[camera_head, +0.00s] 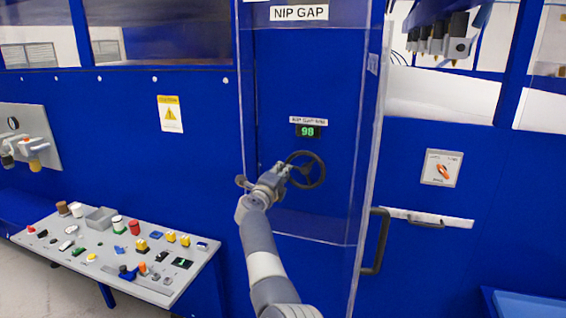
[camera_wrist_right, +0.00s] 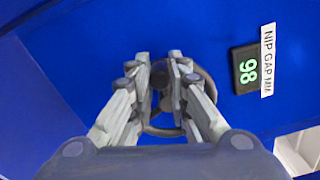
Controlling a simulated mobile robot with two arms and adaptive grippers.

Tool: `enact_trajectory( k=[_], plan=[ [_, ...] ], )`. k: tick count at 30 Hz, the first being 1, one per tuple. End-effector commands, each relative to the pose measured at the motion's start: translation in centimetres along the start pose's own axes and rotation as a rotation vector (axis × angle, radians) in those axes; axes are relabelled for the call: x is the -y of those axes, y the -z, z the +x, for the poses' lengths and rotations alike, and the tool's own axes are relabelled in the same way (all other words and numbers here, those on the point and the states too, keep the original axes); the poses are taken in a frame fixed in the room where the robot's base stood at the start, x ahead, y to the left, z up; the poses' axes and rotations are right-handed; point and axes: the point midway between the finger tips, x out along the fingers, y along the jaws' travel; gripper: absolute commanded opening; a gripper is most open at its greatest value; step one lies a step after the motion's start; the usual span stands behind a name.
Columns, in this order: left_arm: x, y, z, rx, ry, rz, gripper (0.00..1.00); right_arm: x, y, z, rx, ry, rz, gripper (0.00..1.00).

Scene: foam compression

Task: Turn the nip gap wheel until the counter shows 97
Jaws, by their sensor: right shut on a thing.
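The nip gap wheel (camera_head: 322,170) is a dark handwheel with spokes on the blue panel below the "NIP GAP" sign. The counter (camera_head: 307,131) above it shows green digits that read 98. In the right wrist view the counter (camera_wrist_right: 246,68) also reads 98. My right gripper (camera_head: 284,172) reaches the wheel at its left side. In the right wrist view my right gripper (camera_wrist_right: 159,56) is shut on the wheel (camera_wrist_right: 200,85), its two fingers on either side of a dark part of it. The fingers hide part of the wheel. My left gripper is out of view.
A grey control console (camera_head: 60,254) with several buttons stands at the lower left. A red-handled switch (camera_head: 441,169) is at the right.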

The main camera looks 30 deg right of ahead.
Motion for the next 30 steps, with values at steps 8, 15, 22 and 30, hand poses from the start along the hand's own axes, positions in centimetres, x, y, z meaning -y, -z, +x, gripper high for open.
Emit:
enact_trajectory(
  k=[8,15,22,30],
  plan=[
    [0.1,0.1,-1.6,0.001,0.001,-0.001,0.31,-1.2,0.3,0.0,-0.003,-0.002,-0.214,0.00],
    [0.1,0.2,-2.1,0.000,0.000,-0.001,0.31,-2.0,0.5,0.1,-0.004,-0.002,-0.333,0.00],
    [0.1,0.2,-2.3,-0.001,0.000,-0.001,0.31,-2.3,0.6,0.1,-0.005,-0.001,-0.383,0.00],
    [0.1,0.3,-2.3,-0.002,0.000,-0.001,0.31,-2.4,0.6,0.1,-0.006,0.000,-0.392,0.00]
  ],
)
